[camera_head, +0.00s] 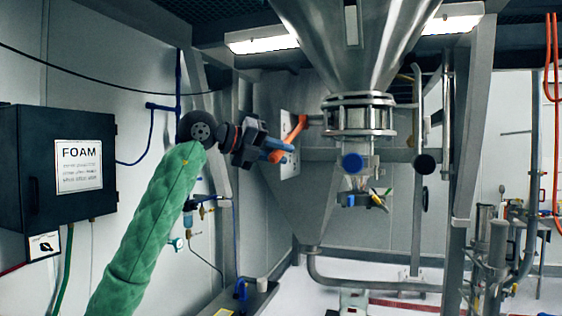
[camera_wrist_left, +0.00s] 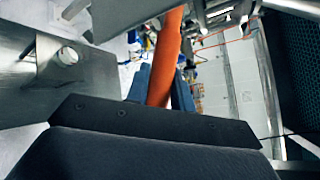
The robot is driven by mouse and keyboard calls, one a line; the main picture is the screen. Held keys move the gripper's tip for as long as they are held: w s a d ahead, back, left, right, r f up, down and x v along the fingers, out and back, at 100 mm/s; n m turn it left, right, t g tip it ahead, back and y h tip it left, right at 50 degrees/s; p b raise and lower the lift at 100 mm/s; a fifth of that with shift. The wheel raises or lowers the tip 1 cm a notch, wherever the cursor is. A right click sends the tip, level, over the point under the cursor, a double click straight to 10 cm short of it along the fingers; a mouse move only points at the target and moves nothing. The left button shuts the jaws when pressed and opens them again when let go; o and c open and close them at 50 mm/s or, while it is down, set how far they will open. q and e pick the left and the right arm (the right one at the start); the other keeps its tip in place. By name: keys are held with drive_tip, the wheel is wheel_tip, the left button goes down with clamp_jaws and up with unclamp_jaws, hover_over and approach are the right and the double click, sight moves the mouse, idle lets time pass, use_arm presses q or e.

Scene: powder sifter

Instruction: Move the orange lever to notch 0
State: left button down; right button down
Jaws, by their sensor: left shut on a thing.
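The orange lever (camera_head: 297,127) stands beside the steel hopper in the head view, in front of a grey notch plate (camera_head: 290,168). My left gripper (camera_head: 280,150) reaches it from the left, and its blue fingers are shut on the lever. In the left wrist view the lever (camera_wrist_left: 166,50) runs down between the two blue fingers of my left gripper (camera_wrist_left: 160,92). The fingers hide part of the lever, and I cannot read the notch numbers or tell which notch it is at. My right gripper is not in view.
The steel hopper (camera_head: 355,45) with its clamped outlet (camera_head: 358,115) hangs just right of the lever. A black FOAM box (camera_head: 60,165) is on the left wall. A steel post (camera_head: 470,130) and pipework stand to the right.

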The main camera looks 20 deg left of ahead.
use_arm(q)
drive_tip(key=shift+s+r, duration=0.15)
drive_tip(key=shift+r, duration=0.35)
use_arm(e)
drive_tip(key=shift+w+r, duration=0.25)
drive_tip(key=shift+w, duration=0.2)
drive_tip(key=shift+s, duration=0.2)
use_arm(q)
drive_tip(key=c, duration=1.2)
unclamp_jaws()
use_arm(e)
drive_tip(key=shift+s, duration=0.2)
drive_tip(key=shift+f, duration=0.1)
